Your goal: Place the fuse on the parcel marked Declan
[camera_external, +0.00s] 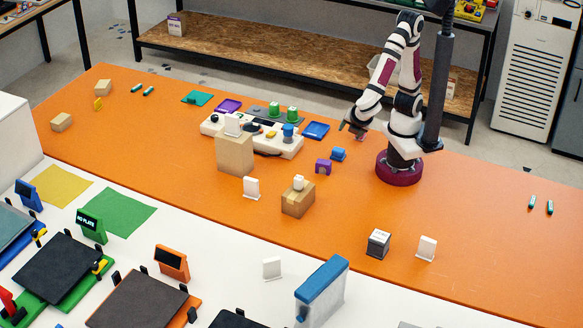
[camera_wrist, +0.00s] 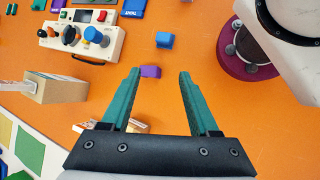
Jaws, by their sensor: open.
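No label reading Declan is legible. Cardboard parcels in view are a tall one (camera_external: 235,155) with a white piece on top and a small one (camera_external: 298,203) with a white piece on top. The tall parcel also shows in the wrist view (camera_wrist: 58,90). I cannot tell for certain which thing is the fuse. A small blue piece (camera_external: 338,155) and a purple arch-shaped piece (camera_external: 323,167) lie on the orange table. My gripper (camera_external: 355,129) is open and empty above the table. In the wrist view the purple piece (camera_wrist: 150,72) appears between the fingertips (camera_wrist: 161,74), below them.
A white control panel (camera_external: 280,146) with knobs stands behind the tall parcel. White upright cards (camera_external: 251,188) (camera_external: 427,248) and a grey-white box (camera_external: 378,243) stand toward the front. Teal-capped cylinders (camera_external: 530,202) lie at the right. The orange table (camera_external: 460,210) is clear around them.

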